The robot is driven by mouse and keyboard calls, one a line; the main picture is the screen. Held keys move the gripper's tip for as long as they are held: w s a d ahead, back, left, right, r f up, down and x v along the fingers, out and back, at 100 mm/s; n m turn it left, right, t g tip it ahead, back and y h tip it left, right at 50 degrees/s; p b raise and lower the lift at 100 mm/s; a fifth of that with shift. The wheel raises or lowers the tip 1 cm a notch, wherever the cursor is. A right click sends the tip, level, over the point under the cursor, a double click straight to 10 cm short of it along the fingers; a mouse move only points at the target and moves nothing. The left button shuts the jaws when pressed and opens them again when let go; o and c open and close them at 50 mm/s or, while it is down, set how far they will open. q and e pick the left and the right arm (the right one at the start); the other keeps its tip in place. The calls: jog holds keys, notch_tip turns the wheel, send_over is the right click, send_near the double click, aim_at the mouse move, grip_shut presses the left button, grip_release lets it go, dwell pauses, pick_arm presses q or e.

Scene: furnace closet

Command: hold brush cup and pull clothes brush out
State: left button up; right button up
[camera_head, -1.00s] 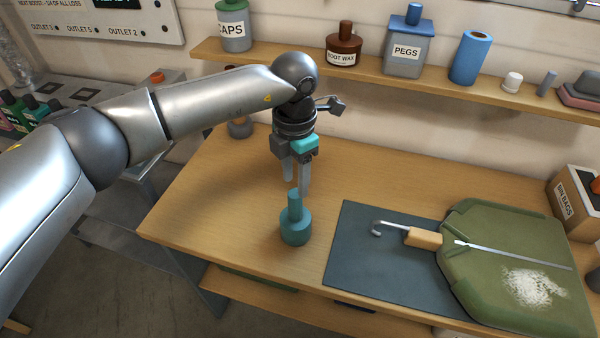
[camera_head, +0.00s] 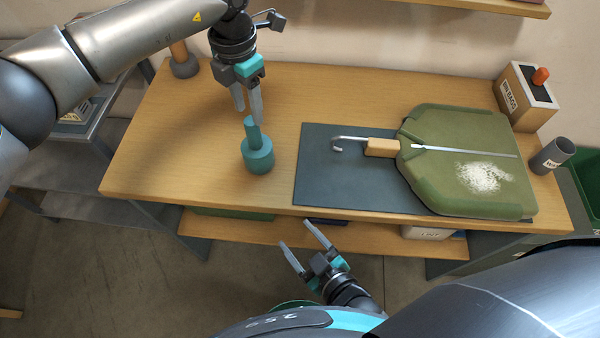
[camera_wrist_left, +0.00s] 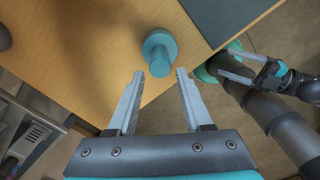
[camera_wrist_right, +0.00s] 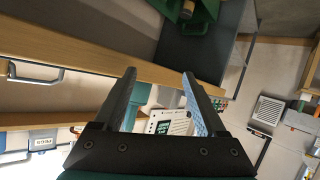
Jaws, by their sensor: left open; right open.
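A teal, round cup-like piece (camera_head: 258,158) with a narrower upright stem (camera_head: 252,128) stands on the wooden table. It looks like the brush cup with the brush handle, though no bristles show. My left gripper (camera_head: 249,112) is open, pointing down just above and behind the stem. In the left wrist view the teal piece (camera_wrist_left: 160,58) lies ahead, between and beyond the open fingertips (camera_wrist_left: 160,74). My right gripper (camera_head: 305,233) is open and empty, low in front of the table's front edge. Its open fingers also show in the right wrist view (camera_wrist_right: 160,74).
A dark mat (camera_head: 320,185) bears a green padded board (camera_head: 440,180) with a metal hook tool (camera_head: 385,147). A wooden-handled item (camera_head: 181,60) stands back left. A box (camera_head: 520,98) and grey cup (camera_head: 553,155) stand right. Table around the teal piece is clear.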

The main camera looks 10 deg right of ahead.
aim_at(256, 131)
jog(key=w+d+r+m+t+y, duration=0.1)
jog(key=w+r+t+y, duration=0.1)
jog(key=w+r, duration=0.35)
jog(key=w+d+r+t+y, duration=0.1)
jog(key=w+r+t, duration=0.1)
jog(key=r, duration=0.7)
jog(key=x, duration=1)
jog(key=a+x, duration=0.1)
jog(key=x, duration=0.4)
jog(key=shift+s+r, duration=0.1)
jog(key=shift+s, duration=0.15)
jog(key=shift+c, duration=0.4)
grip_shut()
jog(key=shift+o, duration=0.3)
grip_release()
